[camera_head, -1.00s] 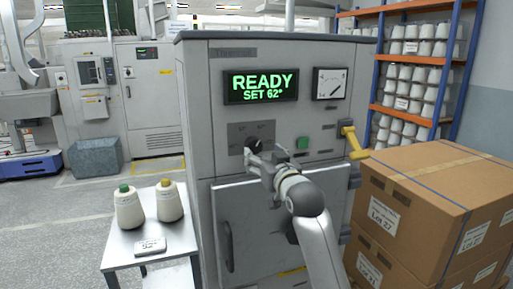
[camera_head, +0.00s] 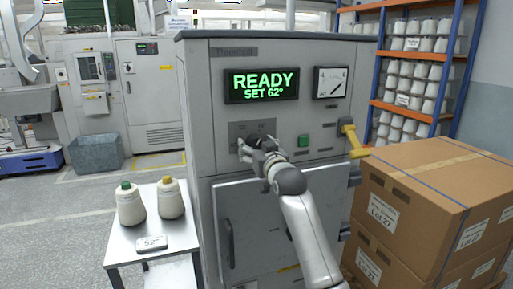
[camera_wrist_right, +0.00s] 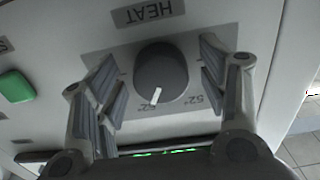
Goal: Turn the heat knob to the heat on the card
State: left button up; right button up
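The heat knob (camera_wrist_right: 161,72) is a round dark dial under a HEAT label. Its white pointer is at the 62° mark; a 52° mark (camera_wrist_right: 199,102) is beside it. My right gripper (camera_wrist_right: 160,82) is open, with one finger on each side of the knob and small gaps showing. In the head view the right gripper (camera_head: 258,148) mostly hides the knob. The machine's display (camera_head: 262,85) reads READY, SET 62°. The small card (camera_head: 152,243) lies on the side table and appears to read 52°. My left gripper is out of view.
A green button (camera_head: 303,141) and a yellow lever (camera_head: 354,140) are on the panel right of the knob. Two yarn cones stand on the side table (camera_head: 180,236). Stacked cartons (camera_head: 420,200) stand close to my right arm.

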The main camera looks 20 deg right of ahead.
jog(key=c, duration=1)
jog(key=shift+o, duration=0.2)
jog(key=shift+r+n+p, duration=0.15)
jog(key=shift+n+p, duration=0.55)
jog(key=shift+n, duration=0.1)
jog(key=n+p, duration=0.3)
jog(key=n, duration=0.1)
jog(key=shift+d+r, duration=0.1)
jog(key=n+p, duration=0.2)
jog(key=n, duration=0.2)
jog(key=shift+n+p, duration=0.7)
jog(key=shift+n, duration=0.3)
